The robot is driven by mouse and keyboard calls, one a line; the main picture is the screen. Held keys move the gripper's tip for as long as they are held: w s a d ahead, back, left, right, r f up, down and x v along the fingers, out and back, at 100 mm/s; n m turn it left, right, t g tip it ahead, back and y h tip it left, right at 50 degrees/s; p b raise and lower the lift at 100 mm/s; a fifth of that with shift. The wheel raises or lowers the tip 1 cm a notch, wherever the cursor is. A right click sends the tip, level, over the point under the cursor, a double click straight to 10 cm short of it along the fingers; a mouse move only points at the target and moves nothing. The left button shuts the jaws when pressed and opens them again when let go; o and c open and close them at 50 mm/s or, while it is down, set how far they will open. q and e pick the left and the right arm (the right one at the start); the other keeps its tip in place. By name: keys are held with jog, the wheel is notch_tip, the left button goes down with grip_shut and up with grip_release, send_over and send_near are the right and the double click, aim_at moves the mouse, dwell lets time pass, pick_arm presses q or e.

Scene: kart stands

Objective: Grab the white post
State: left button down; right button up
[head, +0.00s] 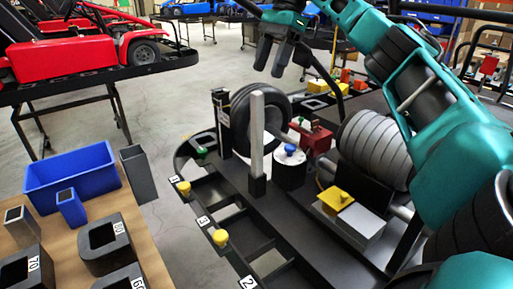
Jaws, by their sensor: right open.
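The white post (257,138) stands upright in a black socket on the black kart frame (285,222), near the middle of the head view. My right gripper (270,70), with dark fingers on a teal arm, hangs above and slightly right of the post's top in the picture. Its fingers are apart and hold nothing. The gripper seems to be apart from the post, but its depth is hard to judge. My left gripper is not in view.
A black wheel (240,120) stands close behind the post. A white cylinder with a blue knob (291,149) and a red block (318,137) are at its right. At left, a table holds a blue bin (70,172) and black numbered parts (103,243). Yellow knobs line the frame's left edge.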

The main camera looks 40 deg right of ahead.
aim_at(253, 113)
jog(key=b+x, duration=0.1)
jog(key=x, duration=0.9)
jog(key=shift+w+a+f, duration=0.15)
jog(key=shift+a+f, duration=0.05)
jog(key=shift+f, duration=0.15)
jog(key=shift+c, duration=0.2)
grip_shut()
dwell(0.3)
